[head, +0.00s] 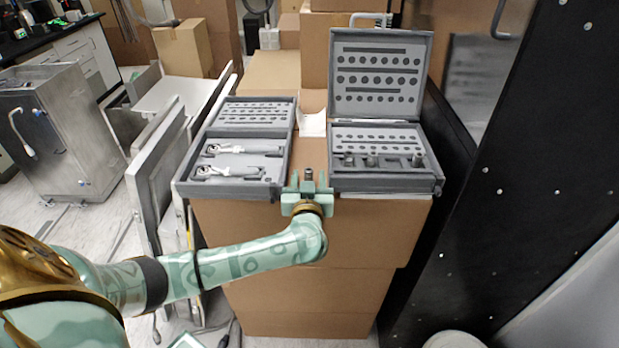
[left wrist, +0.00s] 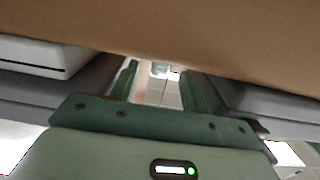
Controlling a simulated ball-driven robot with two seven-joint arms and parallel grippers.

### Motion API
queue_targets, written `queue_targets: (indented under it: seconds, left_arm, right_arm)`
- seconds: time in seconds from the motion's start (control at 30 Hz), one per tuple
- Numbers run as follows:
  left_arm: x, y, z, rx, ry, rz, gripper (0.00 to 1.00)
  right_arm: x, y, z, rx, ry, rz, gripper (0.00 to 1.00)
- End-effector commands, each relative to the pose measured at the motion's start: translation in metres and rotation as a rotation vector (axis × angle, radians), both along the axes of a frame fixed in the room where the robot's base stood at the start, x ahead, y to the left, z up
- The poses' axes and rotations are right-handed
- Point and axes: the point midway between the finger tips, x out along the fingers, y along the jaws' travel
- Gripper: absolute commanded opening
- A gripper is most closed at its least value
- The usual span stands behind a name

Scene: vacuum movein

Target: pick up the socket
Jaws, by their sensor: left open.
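My left gripper (head: 308,184) is at the front edge of the cardboard box top, in the gap between two grey tool cases. It is open. A small dark socket (head: 308,174) shows between its fingertips in the head view; whether the fingers touch it I cannot tell. In the left wrist view the two green fingers (left wrist: 163,85) stand apart, with a small pale grey piece (left wrist: 158,70) beyond and between them, too blurred to name surely. Several other sockets (head: 372,160) stand in the right case (head: 388,185). My right gripper is not in view.
The left case (head: 282,188) holds two ratchet-like tools (head: 240,172). The right case's lid (head: 381,48) stands upright. Both cases lie on the stacked cardboard boxes (head: 315,290). A black panel (head: 510,190) rises close on the right; flat panels (head: 158,175) lean at left.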

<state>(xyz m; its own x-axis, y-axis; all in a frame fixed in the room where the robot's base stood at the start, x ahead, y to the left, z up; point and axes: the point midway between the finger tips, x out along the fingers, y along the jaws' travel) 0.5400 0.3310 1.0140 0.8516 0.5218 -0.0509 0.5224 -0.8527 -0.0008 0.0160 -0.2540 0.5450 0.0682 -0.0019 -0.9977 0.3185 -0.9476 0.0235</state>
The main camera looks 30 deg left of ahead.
Motion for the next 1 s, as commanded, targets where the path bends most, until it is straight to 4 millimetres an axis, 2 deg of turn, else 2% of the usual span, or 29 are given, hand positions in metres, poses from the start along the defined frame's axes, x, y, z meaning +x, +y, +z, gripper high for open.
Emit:
queue_targets:
  seconds: [0.1,0.3,0.47,0.5,0.87,1.0]
  left_arm:
    - [0.007,0.005,-0.001,0.000,0.000,0.000,0.47]
    - [0.007,0.005,0.000,0.000,0.000,0.000,0.47]
    - [0.007,0.005,0.000,-0.001,0.001,0.000,0.02]
    - [0.007,0.005,0.000,-0.001,0.001,0.000,0.00]
    - [0.007,0.005,0.001,-0.001,0.000,0.000,0.00]
    - [0.007,0.005,0.011,-0.003,-0.002,0.000,0.00]
  right_arm:
    - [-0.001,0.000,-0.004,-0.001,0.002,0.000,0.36]
    - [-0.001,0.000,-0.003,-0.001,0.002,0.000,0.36]
    - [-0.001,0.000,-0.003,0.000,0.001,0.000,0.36]
    - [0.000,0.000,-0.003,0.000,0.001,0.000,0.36]
    - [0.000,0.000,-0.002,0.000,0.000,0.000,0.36]
    - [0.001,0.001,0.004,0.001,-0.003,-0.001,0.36]
